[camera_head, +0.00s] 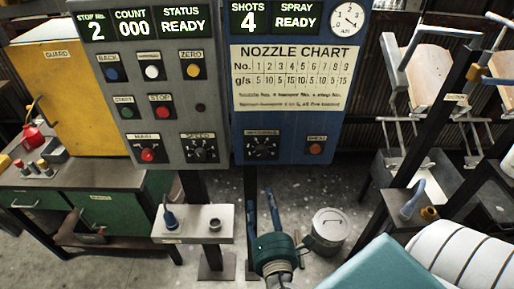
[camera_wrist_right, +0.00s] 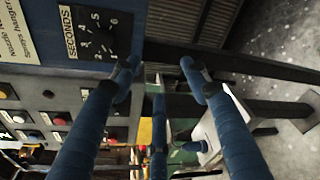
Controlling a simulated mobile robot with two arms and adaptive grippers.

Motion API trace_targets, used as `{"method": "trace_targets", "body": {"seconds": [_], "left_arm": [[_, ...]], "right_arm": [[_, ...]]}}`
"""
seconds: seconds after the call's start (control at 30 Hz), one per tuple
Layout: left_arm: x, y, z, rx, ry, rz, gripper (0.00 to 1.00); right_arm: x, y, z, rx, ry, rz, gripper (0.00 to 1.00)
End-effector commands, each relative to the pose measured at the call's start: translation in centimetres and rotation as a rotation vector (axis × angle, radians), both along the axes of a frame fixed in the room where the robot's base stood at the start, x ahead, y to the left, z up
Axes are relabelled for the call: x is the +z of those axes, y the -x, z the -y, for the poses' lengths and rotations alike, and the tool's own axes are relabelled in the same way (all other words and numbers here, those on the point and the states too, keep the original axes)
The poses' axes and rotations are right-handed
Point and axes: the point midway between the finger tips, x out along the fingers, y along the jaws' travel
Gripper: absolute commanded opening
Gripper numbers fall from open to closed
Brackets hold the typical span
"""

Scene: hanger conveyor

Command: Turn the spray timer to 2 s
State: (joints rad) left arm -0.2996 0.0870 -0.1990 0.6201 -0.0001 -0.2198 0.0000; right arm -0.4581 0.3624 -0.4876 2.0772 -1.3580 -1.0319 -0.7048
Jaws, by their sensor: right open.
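The spray timer is a black dial with a SECONDS label (camera_wrist_right: 97,34), seen at the top left of the right wrist view. It also shows as a dark knob (camera_head: 262,146) low on the blue panel in the head view. Numbers ring the dial, but its setting cannot be made out. My left gripper is not seen.
A small shelf (camera_head: 190,237) stands left of my gripper, and a round lidded can (camera_head: 329,225) stands right.

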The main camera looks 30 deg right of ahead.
Motion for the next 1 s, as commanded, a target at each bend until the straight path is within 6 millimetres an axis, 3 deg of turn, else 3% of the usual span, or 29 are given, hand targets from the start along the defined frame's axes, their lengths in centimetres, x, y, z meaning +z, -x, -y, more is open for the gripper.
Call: {"method": "trace_targets", "body": {"seconds": [0.03,0.1,0.2,0.37,0.8,1.0], "left_arm": [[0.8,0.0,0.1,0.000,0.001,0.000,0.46],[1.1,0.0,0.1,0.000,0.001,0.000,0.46],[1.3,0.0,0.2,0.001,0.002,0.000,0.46],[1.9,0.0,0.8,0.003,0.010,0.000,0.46],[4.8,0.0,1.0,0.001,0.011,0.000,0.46],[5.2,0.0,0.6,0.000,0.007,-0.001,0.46]], "right_arm": [[3.5,0.2,0.0,-0.004,0.031,0.043,0.46],[6.5,0.5,0.1,-0.013,0.067,0.085,0.46],[8.6,0.7,0.3,-0.022,0.094,0.117,0.46],[9.2,-0.4,0.9,-0.024,0.102,0.125,0.46],[9.2,-7.3,4.5,-0.024,0.100,0.123,0.46],[8.9,-8.7,5.1,-0.024,0.097,0.122,0.46]]}}
